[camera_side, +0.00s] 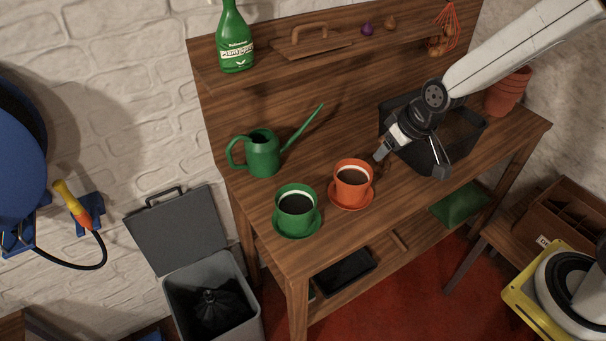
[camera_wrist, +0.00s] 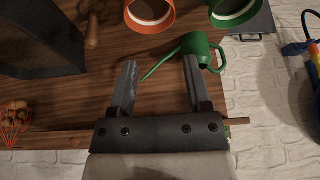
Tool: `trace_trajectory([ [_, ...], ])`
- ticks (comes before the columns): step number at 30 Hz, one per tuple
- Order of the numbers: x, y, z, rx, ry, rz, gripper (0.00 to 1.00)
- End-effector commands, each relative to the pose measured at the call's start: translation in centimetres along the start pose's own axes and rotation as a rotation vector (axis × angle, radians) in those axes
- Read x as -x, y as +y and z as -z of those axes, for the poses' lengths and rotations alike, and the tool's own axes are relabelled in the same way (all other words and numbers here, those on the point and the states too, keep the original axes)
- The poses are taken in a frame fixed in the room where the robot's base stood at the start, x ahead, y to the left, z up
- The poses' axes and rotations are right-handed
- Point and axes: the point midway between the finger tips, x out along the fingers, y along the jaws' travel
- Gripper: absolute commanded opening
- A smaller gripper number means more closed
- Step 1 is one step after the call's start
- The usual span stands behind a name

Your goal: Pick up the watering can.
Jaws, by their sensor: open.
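The green watering can (camera_side: 262,155) stands upright on the left part of the wooden bench, its spout pointing up and to the right and its handle on the left. In the wrist view the watering can (camera_wrist: 198,46) lies beyond the fingertips, with its spout running between the two fingers. My gripper (camera_side: 410,163) is at the right of the can in the side view, above the bench near the black crate, and apart from the can. In the wrist view my gripper (camera_wrist: 159,62) is open, with nothing held between its fingers.
An orange pot (camera_side: 352,187) and a green pot (camera_side: 296,214), each on a saucer, stand at the front of the wooden bench (camera_side: 262,222). A black crate (camera_side: 462,150) is under my arm. A green bottle (camera_side: 235,40) and wooden tool (camera_side: 312,44) are on the back shelf.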

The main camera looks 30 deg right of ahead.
Motion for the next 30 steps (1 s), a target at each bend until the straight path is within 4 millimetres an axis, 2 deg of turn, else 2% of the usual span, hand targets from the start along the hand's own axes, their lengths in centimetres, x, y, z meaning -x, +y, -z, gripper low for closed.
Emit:
trace_trajectory([
  [1, -1.0, -0.7, 1.6, 0.014, 0.029, 0.008, 0.63],
  [6, -3.7, -3.0, 6.8, 0.049, 0.141, 0.027, 0.63],
  [15, -8.7, -7.7, 14.4, 0.102, 0.334, 0.044, 0.63],
  [24, -13.5, -12.9, 19.8, 0.139, 0.522, 0.043, 0.63],
  [30, -16.6, -16.4, 22.0, 0.156, 0.638, 0.031, 0.63],
])
